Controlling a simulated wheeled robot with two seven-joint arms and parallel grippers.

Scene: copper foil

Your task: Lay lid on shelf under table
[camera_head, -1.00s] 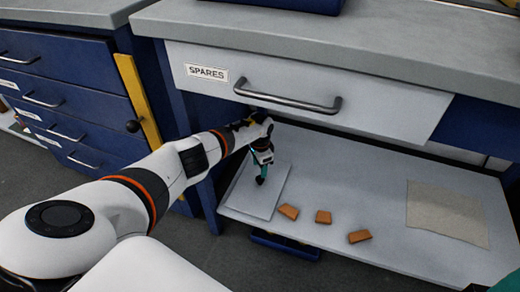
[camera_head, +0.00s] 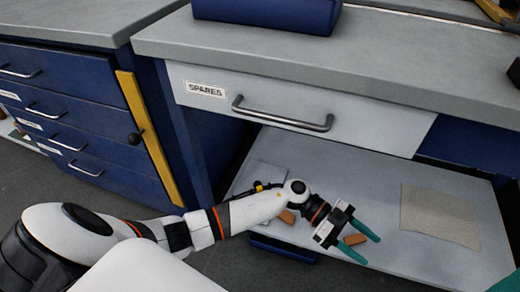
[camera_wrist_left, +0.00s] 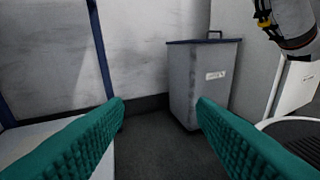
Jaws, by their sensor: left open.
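A flat light-grey plate, which looks like the lid (camera_head: 266,173), lies on the white shelf (camera_head: 370,240) under the table, at its left end. My left forearm hides much of it. My left gripper (camera_head: 372,251) is open and empty, to the right of the plate and apart from it, over the front part of the shelf. In the left wrist view its two green fingers (camera_wrist_left: 160,112) are spread with nothing between them. A teal tip of what looks like my right gripper (camera_head: 506,284) shows at the bottom right corner; its jaws cannot be made out.
Small orange-brown blocks (camera_head: 354,239) lie on the shelf near the left gripper, partly hidden. A beige sheet (camera_head: 440,214) lies at the right. The SPARES drawer (camera_head: 300,105) is above. A lidded grey bin (camera_wrist_left: 203,85) stands ahead in the left wrist view.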

